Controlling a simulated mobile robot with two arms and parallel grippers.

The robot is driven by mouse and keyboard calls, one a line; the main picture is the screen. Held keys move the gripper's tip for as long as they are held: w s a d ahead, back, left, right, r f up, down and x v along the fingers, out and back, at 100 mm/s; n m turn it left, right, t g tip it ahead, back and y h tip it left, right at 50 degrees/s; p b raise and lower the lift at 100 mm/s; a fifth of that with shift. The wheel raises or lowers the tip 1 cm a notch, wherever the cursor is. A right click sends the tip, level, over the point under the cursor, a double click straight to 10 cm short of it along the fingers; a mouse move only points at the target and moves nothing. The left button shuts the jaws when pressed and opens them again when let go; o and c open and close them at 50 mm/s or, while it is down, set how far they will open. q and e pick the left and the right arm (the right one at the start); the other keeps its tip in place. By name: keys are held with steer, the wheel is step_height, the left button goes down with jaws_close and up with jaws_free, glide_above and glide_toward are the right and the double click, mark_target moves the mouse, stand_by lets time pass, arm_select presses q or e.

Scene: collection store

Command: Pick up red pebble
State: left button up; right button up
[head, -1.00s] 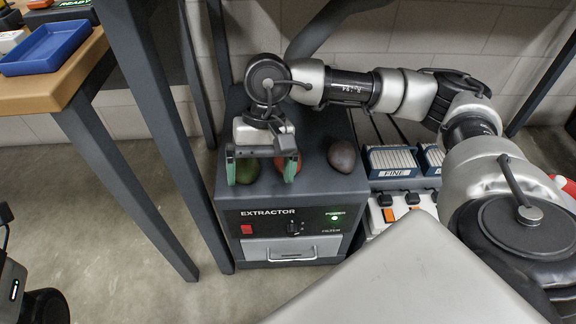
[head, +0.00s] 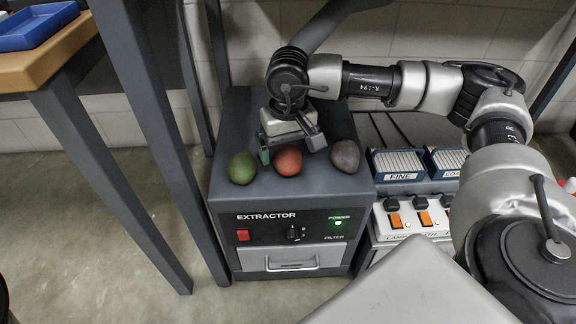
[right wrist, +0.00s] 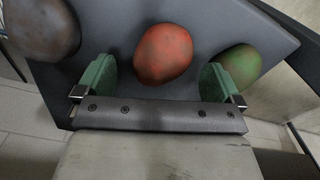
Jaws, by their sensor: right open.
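The red pebble (head: 288,161) lies on the dark top of the extractor (head: 222,150), between a green pebble (head: 242,168) on its left and a dark grey-brown pebble (head: 345,155) on its right. My right gripper (head: 291,148) is just behind and over the red pebble, open and empty. In the right wrist view the red pebble (right wrist: 163,54) shows between and just beyond the two green fingers, with a gap on each side. The right-hand finger partly covers the green pebble (right wrist: 240,64); the dark pebble (right wrist: 40,28) is at top left. My left gripper is not in view.
Right of the extractor stand slide boxes, one marked FINE (head: 398,165), above a panel with orange switches (head: 410,219). A wooden table (head: 50,62) with a blue tray (head: 38,27) is at upper left. A dark upright post (head: 150,110) stands close to the extractor's left.

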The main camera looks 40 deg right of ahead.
step_height(320, 180, down, 3)
steer(key=shift+r+b, duration=0.1)
steer(key=shift+b, duration=0.5)
steer(key=shift+c, duration=0.2)
steer(key=c, duration=1.2)
